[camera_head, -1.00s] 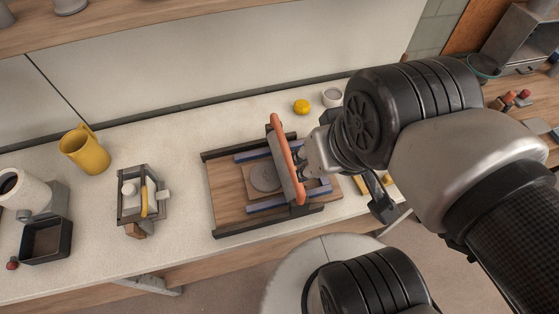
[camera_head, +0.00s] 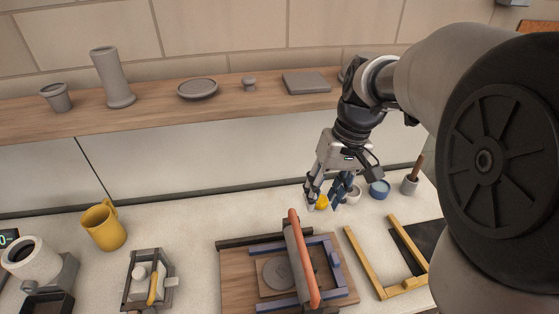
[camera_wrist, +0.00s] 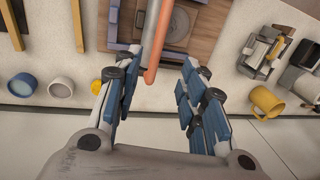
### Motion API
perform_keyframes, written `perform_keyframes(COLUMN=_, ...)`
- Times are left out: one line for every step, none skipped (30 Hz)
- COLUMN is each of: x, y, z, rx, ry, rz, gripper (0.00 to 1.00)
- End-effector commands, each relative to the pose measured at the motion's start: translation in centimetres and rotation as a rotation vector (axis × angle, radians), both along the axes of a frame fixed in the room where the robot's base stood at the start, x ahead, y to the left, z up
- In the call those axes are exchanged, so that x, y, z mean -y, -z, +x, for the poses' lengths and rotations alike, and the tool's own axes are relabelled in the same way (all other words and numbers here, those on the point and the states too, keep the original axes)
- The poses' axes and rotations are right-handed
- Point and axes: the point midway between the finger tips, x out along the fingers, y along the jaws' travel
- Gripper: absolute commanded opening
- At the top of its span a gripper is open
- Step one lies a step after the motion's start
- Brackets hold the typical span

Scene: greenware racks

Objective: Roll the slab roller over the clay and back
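The slab roller (camera_head: 299,262), a grey cylinder with an orange bar, lies across the wooden board (camera_head: 237,275), to the right of the round grey clay (camera_head: 277,272). Blue rails (camera_head: 322,241) flank the clay on the board. My gripper (camera_head: 324,203) is raised behind the roller, over the back of the counter, with its fingers apart and nothing between them. In the wrist view my gripper (camera_wrist: 154,85) shows blue-padded fingers spread wide. The orange bar (camera_wrist: 159,42) lies beyond the fingertips, apart from them.
A yellow frame (camera_head: 383,262), a small yellow ball (camera_head: 322,202), and blue (camera_head: 379,189) and white (camera_head: 353,194) cups stand right and behind. A yellow mug (camera_head: 103,226) and a grey device (camera_head: 149,281) stand left. A wooden shelf (camera_head: 180,114) with grey pottery runs behind.

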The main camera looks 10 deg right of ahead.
Motion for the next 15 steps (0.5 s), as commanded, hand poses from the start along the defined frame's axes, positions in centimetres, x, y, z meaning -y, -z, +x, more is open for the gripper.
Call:
perform_keyframes(x=-0.2, y=0.7, z=-0.1, rx=-0.002, ry=-0.001, rz=0.000, gripper=0.38)
perform_keyframes(x=-0.2, y=1.1, z=-0.1, rx=-0.003, ry=-0.002, rz=0.000, gripper=0.38)
perform_keyframes(x=-0.4, y=1.8, z=-0.1, rx=-0.004, ry=-0.002, rz=0.000, gripper=0.38)
perform_keyframes(x=-0.5, y=2.3, z=-0.1, rx=-0.003, ry=-0.002, rz=0.000, gripper=0.38)
perform_keyframes(x=-0.6, y=3.0, z=-0.1, rx=-0.003, ry=-0.002, rz=0.000, gripper=0.38)
perform_keyframes(x=-0.8, y=3.8, z=-0.2, rx=-0.005, ry=-0.002, rz=0.000, gripper=0.38)
perform_keyframes(x=-0.9, y=4.5, z=-0.1, rx=-0.004, ry=-0.002, rz=0.000, gripper=0.38)
perform_keyframes(x=-1.0, y=5.2, z=-0.2, rx=-0.005, ry=-0.002, rz=0.000, gripper=0.38)
perform_keyframes(x=-1.2, y=6.1, z=-0.2, rx=-0.005, ry=-0.002, rz=0.000, gripper=0.38)
perform_keyframes(x=-1.3, y=6.7, z=-0.2, rx=-0.005, ry=-0.002, rz=0.000, gripper=0.38)
perform_keyframes(x=-1.5, y=7.4, z=-0.1, rx=-0.003, ry=-0.002, rz=0.000, gripper=0.38)
perform_keyframes(x=-1.7, y=8.2, z=-0.2, rx=-0.005, ry=-0.002, rz=0.000, gripper=0.38)
perform_keyframes(x=-1.8, y=8.9, z=-0.2, rx=-0.004, ry=-0.002, rz=0.000, gripper=0.38)
perform_keyframes(x=-1.9, y=9.5, z=-0.2, rx=-0.005, ry=-0.002, rz=0.000, gripper=0.38)
perform_keyframes(x=-2.1, y=10.4, z=-0.2, rx=-0.004, ry=-0.001, rz=0.000, gripper=0.38)
